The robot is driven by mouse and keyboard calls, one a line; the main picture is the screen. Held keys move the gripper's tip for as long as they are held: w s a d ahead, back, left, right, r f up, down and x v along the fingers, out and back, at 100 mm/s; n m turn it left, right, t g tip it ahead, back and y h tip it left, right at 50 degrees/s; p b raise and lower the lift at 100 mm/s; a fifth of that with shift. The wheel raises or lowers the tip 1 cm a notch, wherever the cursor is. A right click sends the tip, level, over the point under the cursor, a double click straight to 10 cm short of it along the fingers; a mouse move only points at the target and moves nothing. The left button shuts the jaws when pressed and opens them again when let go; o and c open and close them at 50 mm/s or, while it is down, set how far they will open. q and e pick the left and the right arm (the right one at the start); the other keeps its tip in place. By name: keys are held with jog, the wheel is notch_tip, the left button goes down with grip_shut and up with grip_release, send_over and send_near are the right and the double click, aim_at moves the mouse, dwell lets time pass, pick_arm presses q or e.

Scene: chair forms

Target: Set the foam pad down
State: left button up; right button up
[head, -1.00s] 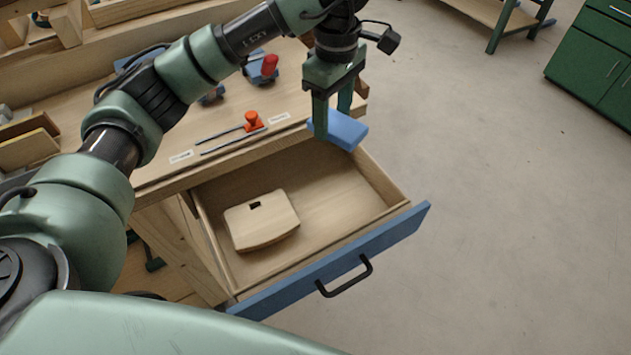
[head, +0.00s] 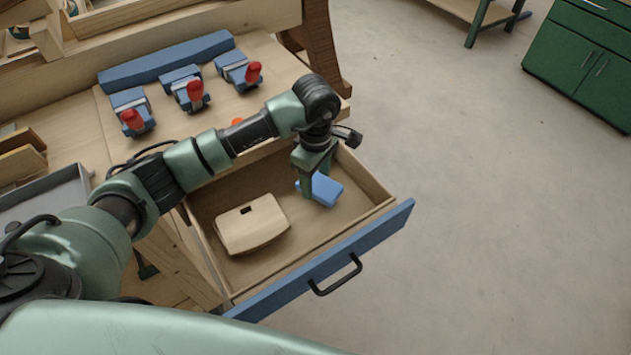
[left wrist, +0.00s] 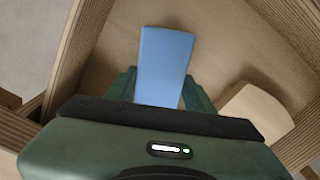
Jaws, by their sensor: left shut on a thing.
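The blue foam pad (head: 325,190) is between the fingers of my left gripper (head: 313,186), over the right part of the open drawer (head: 365,215). My left gripper is shut on the pad and points down. In the left wrist view the pad (left wrist: 165,62) reaches out past the fingers above the drawer floor. I cannot tell whether the pad touches the floor. My right gripper is not in view.
A pale wooden chair form (head: 250,226) with a dark slot lies in the left part of the drawer. Several blue clamps with red handles (head: 194,92) stand on the workbench. The drawer floor around the pad is bare. A green cabinet (head: 585,60) stands at the far right.

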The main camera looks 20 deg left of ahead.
pick_arm(q)
notch_tip(320, 180, down, 2)
jog(key=shift+f, duration=0.25)
jog(key=o, duration=1.3)
jog(key=shift+r, duration=0.1)
